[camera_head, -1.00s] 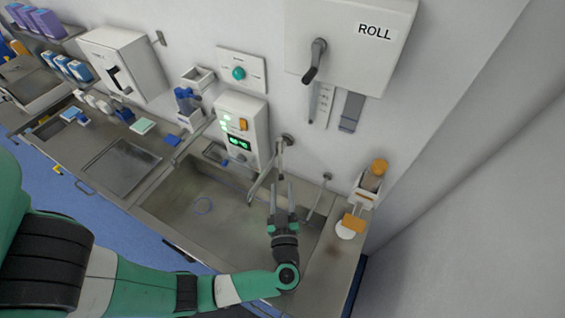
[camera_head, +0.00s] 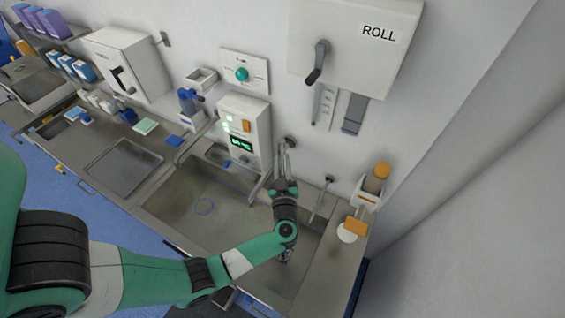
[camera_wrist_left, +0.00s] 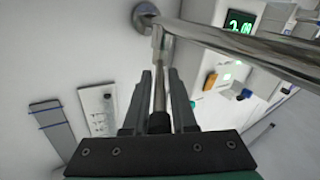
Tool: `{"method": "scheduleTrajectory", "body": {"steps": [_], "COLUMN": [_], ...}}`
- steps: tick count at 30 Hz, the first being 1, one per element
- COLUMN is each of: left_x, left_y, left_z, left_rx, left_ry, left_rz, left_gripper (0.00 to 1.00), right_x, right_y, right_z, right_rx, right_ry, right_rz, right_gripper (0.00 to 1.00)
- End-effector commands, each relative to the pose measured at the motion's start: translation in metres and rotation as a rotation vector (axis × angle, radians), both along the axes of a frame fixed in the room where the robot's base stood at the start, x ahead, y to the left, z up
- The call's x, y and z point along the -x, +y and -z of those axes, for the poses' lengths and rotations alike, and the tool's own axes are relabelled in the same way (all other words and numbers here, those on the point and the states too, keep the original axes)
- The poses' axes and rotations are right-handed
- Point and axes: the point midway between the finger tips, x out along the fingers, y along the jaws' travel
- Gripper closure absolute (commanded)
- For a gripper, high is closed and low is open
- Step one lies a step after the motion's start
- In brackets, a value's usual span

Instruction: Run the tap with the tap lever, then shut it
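The steel tap is fixed to the wall above the sink (camera_head: 232,222), with its mount (camera_head: 289,141) behind my left gripper. Its pipe (camera_wrist_left: 245,42) crosses the top of the left wrist view. My left gripper (camera_head: 285,160) points up at the tap from over the sink. In the left wrist view the tap lever (camera_wrist_left: 159,92), a thin steel rod with a black end, lies between the two fingers of my left gripper (camera_wrist_left: 160,85). I cannot tell whether they press on it. No stream of water can be made out. My right gripper is not in view.
A white control box (camera_head: 243,134) with a lit green display hangs just left of the tap. A dispenser (camera_head: 372,184) stands on the right ledge. A roll holder (camera_head: 355,40) is on the wall above. The sink's left part is clear.

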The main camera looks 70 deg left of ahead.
Motion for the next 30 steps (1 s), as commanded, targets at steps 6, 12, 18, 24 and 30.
{"method": "scheduleTrajectory", "body": {"steps": [6, 12, 18, 24, 30], "left_x": [0.0000, 0.0000, 0.0000, -0.0001, -0.0001], "left_y": [-0.0003, -0.0003, -0.0003, -0.0004, -0.0005], "left_z": [-0.0001, -0.0001, -0.0002, -0.0004, -0.0005], "left_rx": [0.000, 0.000, -0.001, -0.001, -0.001], "left_ry": [0.000, 0.000, 0.000, 0.000, 0.000], "left_rz": [0.000, 0.000, 0.000, 0.001, 0.001], "left_gripper": [1.00, 1.00, 1.00, 1.00, 1.00], "right_x": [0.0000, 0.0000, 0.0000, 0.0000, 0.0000], "right_y": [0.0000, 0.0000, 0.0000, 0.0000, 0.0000], "right_z": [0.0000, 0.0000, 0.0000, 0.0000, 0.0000], "right_rx": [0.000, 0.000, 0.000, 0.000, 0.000], "right_ry": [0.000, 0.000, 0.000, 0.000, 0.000], "right_rz": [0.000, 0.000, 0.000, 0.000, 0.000], "right_gripper": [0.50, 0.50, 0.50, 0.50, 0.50]}}
